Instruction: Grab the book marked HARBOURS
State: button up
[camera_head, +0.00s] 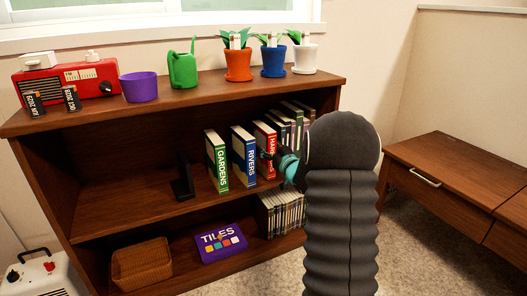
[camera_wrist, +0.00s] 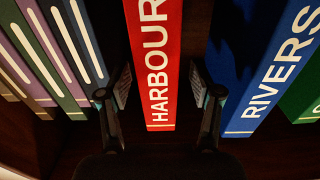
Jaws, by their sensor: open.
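The red HARBOURS book (camera_head: 264,139) stands upright on the hutch's upper shelf, just right of the blue RIVERS book (camera_head: 243,152). My arm and gripper cover part of its spine in the head view. In the wrist view, the HARBOURS spine (camera_wrist: 157,60) is in the middle. My gripper (camera_wrist: 158,92) is open and empty, with one finger on each side of the red spine. Gaps show between the fingers and the book. The right finger is in front of the blue RIVERS book (camera_wrist: 262,75). The left finger is close to a dark book with pale stripes.
The green GARDENS book (camera_head: 217,160) stands left of RIVERS, and a black bookend (camera_head: 183,178) farther left. Several striped books (camera_head: 292,115) stand right of HARBOURS. Pots, a watering can (camera_head: 183,70) and a red radio are on top. A basket (camera_head: 141,263) and TILES box (camera_head: 220,241) sit below.

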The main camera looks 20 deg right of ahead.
jog(key=shift+w+a+f, duration=0.1)
jog(key=shift+w, duration=2.55)
grip_shut()
